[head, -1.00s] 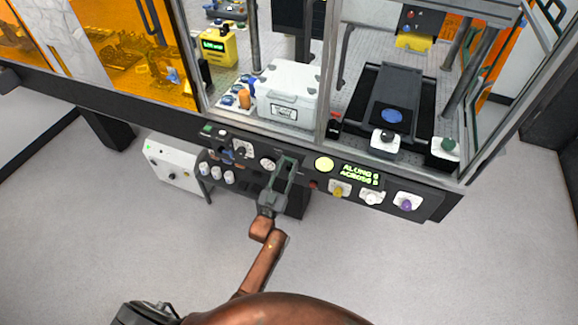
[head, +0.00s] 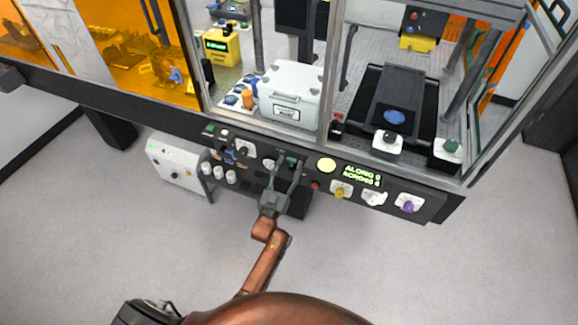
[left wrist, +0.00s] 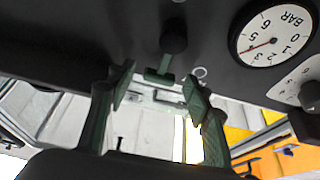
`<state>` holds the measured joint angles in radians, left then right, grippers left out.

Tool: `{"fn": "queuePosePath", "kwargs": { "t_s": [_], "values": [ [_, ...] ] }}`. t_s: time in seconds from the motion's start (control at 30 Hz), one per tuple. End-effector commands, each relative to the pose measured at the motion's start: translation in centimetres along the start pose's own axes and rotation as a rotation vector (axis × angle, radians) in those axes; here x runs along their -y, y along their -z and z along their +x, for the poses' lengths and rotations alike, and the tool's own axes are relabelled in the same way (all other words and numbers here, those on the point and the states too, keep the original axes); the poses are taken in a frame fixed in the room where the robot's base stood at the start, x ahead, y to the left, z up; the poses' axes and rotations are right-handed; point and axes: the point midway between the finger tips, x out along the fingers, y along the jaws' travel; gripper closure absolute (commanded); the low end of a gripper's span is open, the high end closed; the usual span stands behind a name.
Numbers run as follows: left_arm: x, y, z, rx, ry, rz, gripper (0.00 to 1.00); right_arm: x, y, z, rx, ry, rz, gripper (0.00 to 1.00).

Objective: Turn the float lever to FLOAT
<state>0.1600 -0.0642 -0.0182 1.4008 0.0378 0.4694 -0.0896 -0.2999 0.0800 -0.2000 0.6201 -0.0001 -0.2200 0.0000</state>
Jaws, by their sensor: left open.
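My left gripper (head: 288,164) is open in front of the black control panel, just right of the round gauge (head: 268,163). In the left wrist view its two fingers (left wrist: 157,84) stand apart with nothing held. A small dark green T-shaped handle under a black round hub (left wrist: 173,41) shows on the panel between and just beyond the fingertips. It looks like the float lever (left wrist: 158,76), but no FLOAT label is readable. I see no contact with it. In the head view the gripper hides this spot. My right gripper is out of view.
The panel also carries white knobs (head: 218,172), a round yellow button (head: 327,165), a green-lit ALONG/ACROSS display (head: 362,175), and yellow and purple knobs (head: 408,203). A white box (head: 172,163) stands below on the left. The floor in front is clear.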

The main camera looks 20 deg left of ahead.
Motion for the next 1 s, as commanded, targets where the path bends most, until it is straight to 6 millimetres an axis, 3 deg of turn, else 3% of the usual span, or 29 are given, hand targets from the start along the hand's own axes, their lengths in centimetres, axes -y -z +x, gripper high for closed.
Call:
{"fn": "queuePosePath", "kwargs": {
  "t_s": [0.2,0.33,0.73,1.0],
  "values": [
    [0.0,0.0,-0.1,-0.001,0.0,0.001,0.54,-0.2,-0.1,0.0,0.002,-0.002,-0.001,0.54],
    [0.1,-0.1,-1.3,0.001,0.0,0.001,0.54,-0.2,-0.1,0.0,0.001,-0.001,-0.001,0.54],
    [0.0,-0.1,-9.2,0.002,0.0,0.002,0.54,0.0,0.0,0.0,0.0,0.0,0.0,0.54],
    [0.0,0.0,-11.8,0.001,0.0,0.001,0.54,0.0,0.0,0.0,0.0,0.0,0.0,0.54]
  ]
}}
